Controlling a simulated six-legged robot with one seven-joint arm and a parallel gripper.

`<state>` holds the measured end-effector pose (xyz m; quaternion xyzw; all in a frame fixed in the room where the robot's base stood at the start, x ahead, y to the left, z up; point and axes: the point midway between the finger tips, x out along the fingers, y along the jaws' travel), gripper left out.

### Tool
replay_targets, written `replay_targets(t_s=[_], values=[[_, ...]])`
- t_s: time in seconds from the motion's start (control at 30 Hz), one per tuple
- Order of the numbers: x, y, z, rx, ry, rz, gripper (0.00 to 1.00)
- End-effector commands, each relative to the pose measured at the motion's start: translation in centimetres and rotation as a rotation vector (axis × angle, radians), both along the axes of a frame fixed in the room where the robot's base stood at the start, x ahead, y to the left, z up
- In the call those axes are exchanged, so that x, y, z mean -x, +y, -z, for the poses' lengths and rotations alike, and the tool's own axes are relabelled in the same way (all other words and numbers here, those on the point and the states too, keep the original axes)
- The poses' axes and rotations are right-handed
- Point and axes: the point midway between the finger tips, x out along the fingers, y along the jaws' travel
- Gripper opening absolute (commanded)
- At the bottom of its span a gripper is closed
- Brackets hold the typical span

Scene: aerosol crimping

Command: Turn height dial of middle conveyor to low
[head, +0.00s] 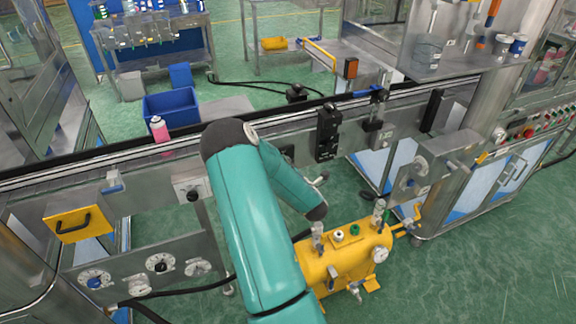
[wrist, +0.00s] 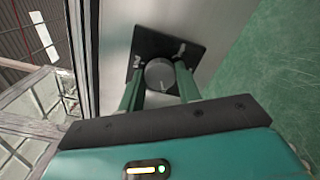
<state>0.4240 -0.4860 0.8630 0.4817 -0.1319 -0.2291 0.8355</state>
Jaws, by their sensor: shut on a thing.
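In the wrist view the height dial (wrist: 160,76) is a round dark grey knob on a black square plate (wrist: 145,45). The plate has small pale symbols near its left and right sides. My gripper (wrist: 160,70) has its two green fingers on either side of the dial, shut on it. The dial's setting is too small to read. In the head view my arm covers the gripper and the dial. The conveyor (head: 75,175) runs across the picture behind my arm.
A pink bottle (head: 160,130) stands on the conveyor left of my arm. A yellow tank (head: 350,262) with valves and a gauge stands on the floor at right of my arm. A grey panel with dials (head: 125,275) is at lower left. Green floor is open at lower right.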

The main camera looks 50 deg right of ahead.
Motion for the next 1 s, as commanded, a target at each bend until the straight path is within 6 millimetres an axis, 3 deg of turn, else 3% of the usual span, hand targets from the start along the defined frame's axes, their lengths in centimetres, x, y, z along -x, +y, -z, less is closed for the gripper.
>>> replay_targets(t_s=[0.13,0.17,0.27,0.67,1.0], values=[[0.2,-0.1,0.0,0.001,0.001,0.005,0.11],[0.2,-0.1,0.0,0.0,0.001,0.005,0.36],[0.2,-0.1,0.0,0.0,0.001,0.005,0.55],[0.6,0.3,0.0,-0.001,0.0,0.001,0.55],[6.2,3.6,0.1,-0.003,0.003,0.005,0.55]])
